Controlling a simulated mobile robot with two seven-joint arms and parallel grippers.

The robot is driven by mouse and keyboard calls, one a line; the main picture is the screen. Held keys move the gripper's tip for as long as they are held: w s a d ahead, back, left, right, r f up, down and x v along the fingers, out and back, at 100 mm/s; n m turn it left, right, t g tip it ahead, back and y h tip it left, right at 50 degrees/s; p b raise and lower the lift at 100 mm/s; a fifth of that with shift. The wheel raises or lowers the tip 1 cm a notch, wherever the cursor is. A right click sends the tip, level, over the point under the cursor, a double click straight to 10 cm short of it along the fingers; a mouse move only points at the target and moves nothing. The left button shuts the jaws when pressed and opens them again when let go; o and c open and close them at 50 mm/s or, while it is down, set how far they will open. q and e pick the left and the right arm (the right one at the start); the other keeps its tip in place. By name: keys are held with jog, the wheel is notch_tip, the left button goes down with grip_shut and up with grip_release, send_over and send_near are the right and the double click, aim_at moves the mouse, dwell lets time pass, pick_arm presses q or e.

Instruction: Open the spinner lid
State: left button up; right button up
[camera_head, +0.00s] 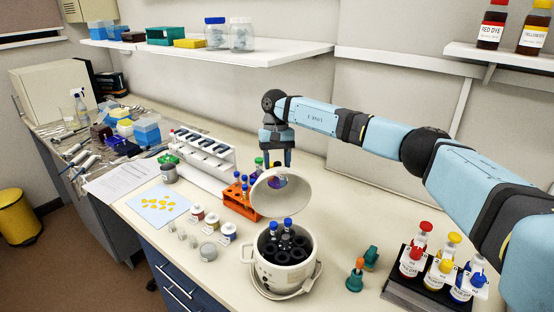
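The spinner (284,278) is a cream, pot-like body on the bench, with a side handle and a dark rotor inside. Two blue-capped tubes (281,225) stand in the rotor. Its round, pale lid (270,203) is tilted up at the back, so the inside shows. My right gripper (278,163) points down just behind the lid's upper edge. Its two fingers are apart, and I see nothing held between them. The lid partly hides the fingertips, and I cannot tell whether they touch it. My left gripper is not in view.
An orange tube rack (241,202) stands close left of the lid. A white pipette stand (203,150) is behind it. Small labelled jars (229,232) stand left of the spinner. Dye bottles in a black holder (427,294) and a teal-based item (355,281) stand right.

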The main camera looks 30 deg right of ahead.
jog(key=shift+r, duration=0.1)
notch_tip(320, 180, up, 20)
jog(key=b, duration=0.1)
dwell(0.4)
